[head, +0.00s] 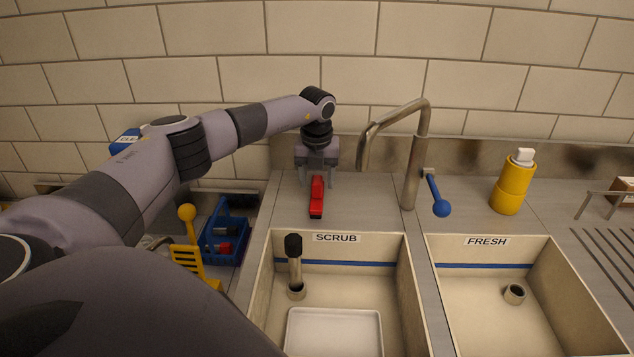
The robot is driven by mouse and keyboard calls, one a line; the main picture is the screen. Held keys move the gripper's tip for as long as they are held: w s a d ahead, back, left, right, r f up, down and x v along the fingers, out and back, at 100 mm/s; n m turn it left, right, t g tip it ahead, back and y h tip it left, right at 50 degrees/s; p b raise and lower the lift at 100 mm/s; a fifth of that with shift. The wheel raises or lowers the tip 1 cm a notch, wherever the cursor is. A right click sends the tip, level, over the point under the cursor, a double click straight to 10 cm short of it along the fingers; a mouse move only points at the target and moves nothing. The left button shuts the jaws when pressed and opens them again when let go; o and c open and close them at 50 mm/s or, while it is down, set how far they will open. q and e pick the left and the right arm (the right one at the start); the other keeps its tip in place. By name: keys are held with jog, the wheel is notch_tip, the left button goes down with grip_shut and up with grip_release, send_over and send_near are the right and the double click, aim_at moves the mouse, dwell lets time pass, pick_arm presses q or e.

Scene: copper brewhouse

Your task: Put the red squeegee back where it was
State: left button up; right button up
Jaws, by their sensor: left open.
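The red squeegee (316,198), a narrow red piece with dark parts, lies on the metal ledge behind the basin labelled SCRUB. Its long side points away from me. My left gripper (317,182) is open and points down over its far end, with one finger on each side. I cannot tell whether the fingers touch it. The gripper partly hides that far end. My right gripper is out of view.
A tap (412,165) with a blue-knobbed lever stands right of the squeegee. A yellow bottle (511,187) stands behind the FRESH basin (480,290). The SCRUB basin (330,285) holds a standpipe and a white tray.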

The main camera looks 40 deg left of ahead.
pick_arm(q)
notch_tip(320, 180, up, 11)
jog(key=s, duration=0.1)
jog(key=shift+d+f+b, duration=0.2)
jog(key=shift+d+b, duration=0.2)
jog(key=shift+d, duration=0.1)
dwell(0.4)
